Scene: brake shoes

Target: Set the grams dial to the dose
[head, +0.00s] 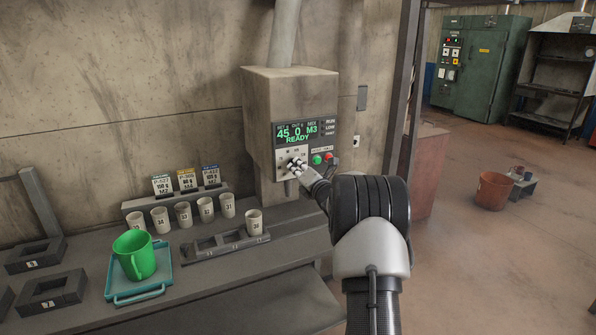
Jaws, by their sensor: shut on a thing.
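The dispenser (258,110) is a beige box on the wall with a green display (297,132) that reads 45, 0, M3 and READY. The grams dial sits on the light plate (283,155) below the display, and my gripper covers most of it. My gripper (293,164) is shut on the dial at the front of the panel. Three dose cards (187,180) stand in a holder on the bench, with small print such as 150 g and M2 partly legible.
Several numbered cups (183,215) stand on the bench, one in a slotted rack (205,248). A green mug (134,256) sits on a teal tray (163,268). Green and red buttons (316,159) are close right of my gripper. An orange bucket (493,191) stands on the floor.

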